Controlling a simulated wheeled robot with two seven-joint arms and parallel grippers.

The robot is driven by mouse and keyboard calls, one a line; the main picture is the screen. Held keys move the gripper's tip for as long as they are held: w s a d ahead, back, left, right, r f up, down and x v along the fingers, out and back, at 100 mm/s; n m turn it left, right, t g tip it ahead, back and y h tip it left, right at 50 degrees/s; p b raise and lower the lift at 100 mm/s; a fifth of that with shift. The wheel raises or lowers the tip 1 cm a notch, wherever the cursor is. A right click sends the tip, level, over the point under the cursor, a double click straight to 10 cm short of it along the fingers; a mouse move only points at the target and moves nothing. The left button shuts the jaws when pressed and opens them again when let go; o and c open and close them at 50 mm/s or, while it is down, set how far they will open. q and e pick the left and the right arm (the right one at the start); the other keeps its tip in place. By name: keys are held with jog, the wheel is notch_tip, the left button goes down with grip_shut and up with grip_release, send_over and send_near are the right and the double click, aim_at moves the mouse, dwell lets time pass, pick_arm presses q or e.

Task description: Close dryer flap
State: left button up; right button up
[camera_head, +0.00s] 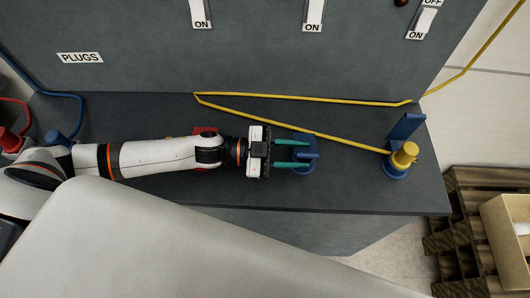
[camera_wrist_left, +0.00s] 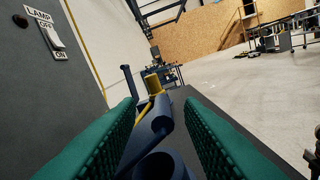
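A blue socket with a flap (camera_head: 303,164) stands on the dark counter, right at my left gripper's fingertips. No label readable here says which flap is the dryer's. In the left wrist view the same blue socket (camera_wrist_left: 160,166) shows a round opening, with a blue bar-like part beyond it. My left gripper (camera_head: 308,154) is open, its two teal fingers pointing right, one on each side of the blue part. I cannot tell if they touch it. My right gripper is not in view.
A yellow plug (camera_head: 404,154) sits in another blue socket with a raised blue flap (camera_head: 406,126) at the right. Its yellow cable (camera_head: 300,124) crosses the counter. A red part (camera_head: 205,130) lies partly behind my arm. Switches (camera_head: 313,15) line the panel.

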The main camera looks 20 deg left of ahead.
pick_arm(q)
jog(key=b+v, duration=0.2)
jog(key=v, duration=0.4)
jog(key=shift+s+a+f, duration=0.15)
jog(key=shift+a+f, duration=0.05)
jog(key=shift+a, duration=0.1)
jog(key=shift+s+a+r, duration=0.15)
jog(key=shift+a, duration=0.35)
